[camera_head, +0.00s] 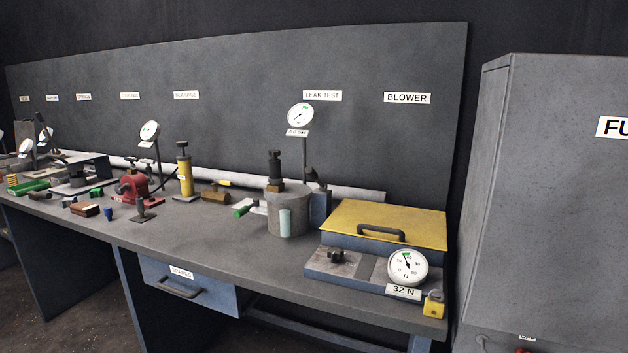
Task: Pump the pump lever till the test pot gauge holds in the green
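The test pot (287,219) is a grey cylinder on the bench under the LEAK TEST sign, with a dark fitting on top. A round white gauge (300,115) stands on a post behind it; its face has a small green band, but the needle reading is too small to tell. A blue block with a dark upper part (320,203) stands against the pot's right side. A yellow cylinder (185,178) with a dark top handle (182,146) stands further left. I cannot tell which dark part is the pump lever. Neither gripper is in view.
A yellow-lidded box (400,217) and a 32 N dial (407,266) sit at the bench's right end. A red vise-like tool (132,187) and several small parts lie left. The bench front before the pot (225,225) is clear. A grey cabinet (545,200) stands right.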

